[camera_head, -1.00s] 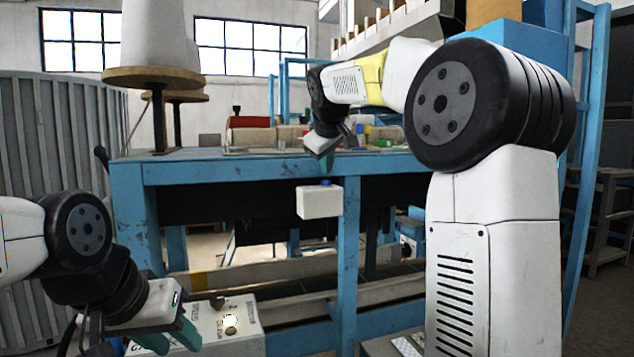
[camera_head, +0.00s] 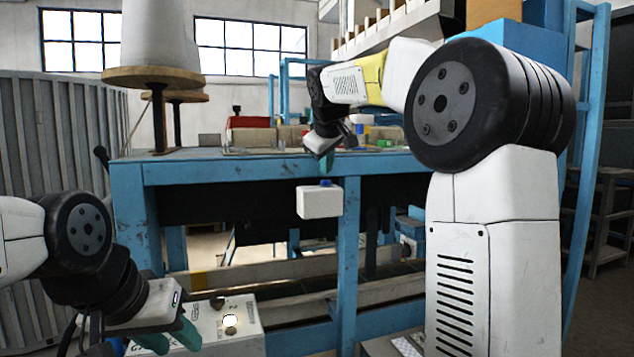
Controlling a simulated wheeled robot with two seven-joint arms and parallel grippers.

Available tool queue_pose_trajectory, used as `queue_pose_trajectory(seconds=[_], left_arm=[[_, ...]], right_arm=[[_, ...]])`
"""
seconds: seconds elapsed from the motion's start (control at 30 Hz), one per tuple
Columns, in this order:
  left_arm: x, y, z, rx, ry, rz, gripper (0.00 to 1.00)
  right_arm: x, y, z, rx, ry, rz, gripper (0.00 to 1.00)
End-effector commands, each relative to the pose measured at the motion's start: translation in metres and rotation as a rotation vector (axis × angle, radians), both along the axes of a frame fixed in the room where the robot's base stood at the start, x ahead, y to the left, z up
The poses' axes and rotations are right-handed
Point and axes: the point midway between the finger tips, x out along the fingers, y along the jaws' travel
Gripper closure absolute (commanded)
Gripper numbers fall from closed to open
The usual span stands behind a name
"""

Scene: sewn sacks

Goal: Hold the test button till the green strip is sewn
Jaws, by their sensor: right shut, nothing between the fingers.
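A white box (camera_head: 320,203) with a blue button (camera_head: 325,183) on top is at the front of the blue table. My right gripper (camera_head: 325,168) is shut and empty, its green fingertips pointing down just above the blue button. I cannot tell for sure whether they touch it. My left gripper (camera_head: 170,341) is low at the left, its two green fingers apart and empty, in front of a pale control box (camera_head: 245,336). A small green piece (camera_head: 385,143) lies on the table at the right. I cannot tell whether it is the green strip.
The blue table (camera_head: 200,175) carries thread cones on wooden discs (camera_head: 152,78) at the left and a red item (camera_head: 249,122) at the back. A round lamp (camera_head: 230,320) on the control box is lit. My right arm hides part of the table's right side.

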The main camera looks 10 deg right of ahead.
Motion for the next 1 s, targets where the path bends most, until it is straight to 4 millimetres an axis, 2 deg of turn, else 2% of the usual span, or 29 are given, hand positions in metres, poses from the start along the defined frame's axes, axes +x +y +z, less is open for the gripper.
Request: queue_pose_trajectory(seconds=[1.0], left_arm=[[0.0, 0.0, 0.0, 0.0, 0.0, 0.0, 0.64]], right_arm=[[-0.0002, 0.0001, -0.0082, 0.0, 0.0, 0.0, 1.0]])
